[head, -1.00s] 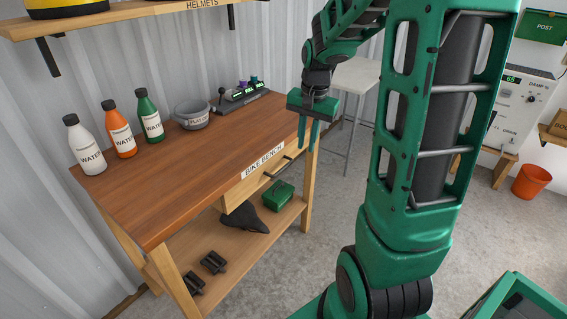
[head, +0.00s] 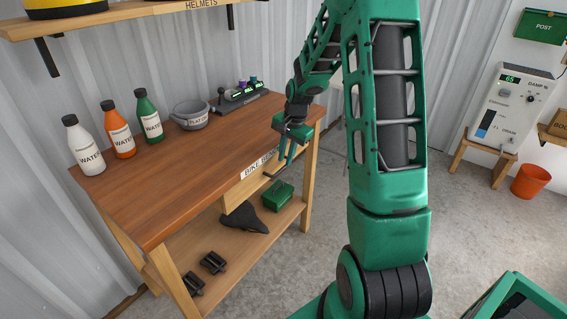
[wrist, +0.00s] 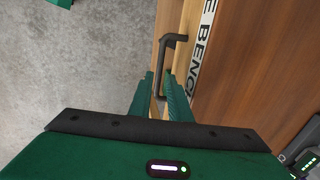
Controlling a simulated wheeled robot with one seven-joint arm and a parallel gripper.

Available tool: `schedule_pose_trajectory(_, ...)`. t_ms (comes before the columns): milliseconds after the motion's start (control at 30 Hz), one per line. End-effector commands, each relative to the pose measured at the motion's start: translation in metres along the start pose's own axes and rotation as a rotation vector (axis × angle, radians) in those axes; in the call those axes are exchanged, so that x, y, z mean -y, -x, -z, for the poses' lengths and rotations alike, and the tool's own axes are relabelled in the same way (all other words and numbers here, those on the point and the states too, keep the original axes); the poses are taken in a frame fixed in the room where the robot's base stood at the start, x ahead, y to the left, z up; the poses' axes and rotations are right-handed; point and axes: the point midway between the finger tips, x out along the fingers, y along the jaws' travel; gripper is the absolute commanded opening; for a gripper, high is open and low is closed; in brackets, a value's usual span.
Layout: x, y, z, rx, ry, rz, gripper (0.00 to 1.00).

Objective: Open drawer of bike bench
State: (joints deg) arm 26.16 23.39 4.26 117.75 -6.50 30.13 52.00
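The bike bench (head: 180,165) is a wooden workbench with a brown top. Its drawer (head: 236,194), under the "BIKE BENCH" label (head: 257,166), looks shut. The dark bar handle (wrist: 163,62) on the drawer front shows in the wrist view. My gripper (head: 284,165) points down at the bench's front edge, at the handle. In the wrist view my gripper's green fingers (wrist: 160,98) are apart, with the lower end of the handle between them. I cannot tell whether they touch it. My gripper hides part of the label and handle in the head view.
Several bottles (head: 120,130), a grey bowl (head: 190,117) and a dark control strip (head: 240,95) stand on the bench top. A saddle (head: 243,218), green box (head: 277,196) and pedals (head: 212,262) lie on the lower shelf.

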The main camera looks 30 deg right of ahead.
Motion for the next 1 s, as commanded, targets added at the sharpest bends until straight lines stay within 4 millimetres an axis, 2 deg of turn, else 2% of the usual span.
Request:
schedule_pose_trajectory(200,0.000,-0.023,-0.001,0.002,0.001,-0.001,0.17)
schedule_pose_trajectory(567,0.000,-0.027,0.000,0.000,0.001,0.000,0.17)
schedule_pose_trajectory(667,0.000,-0.027,-0.001,0.000,0.001,0.000,0.00)
schedule_pose_trajectory(1000,-0.002,-0.026,0.001,-0.001,0.001,0.001,0.00)
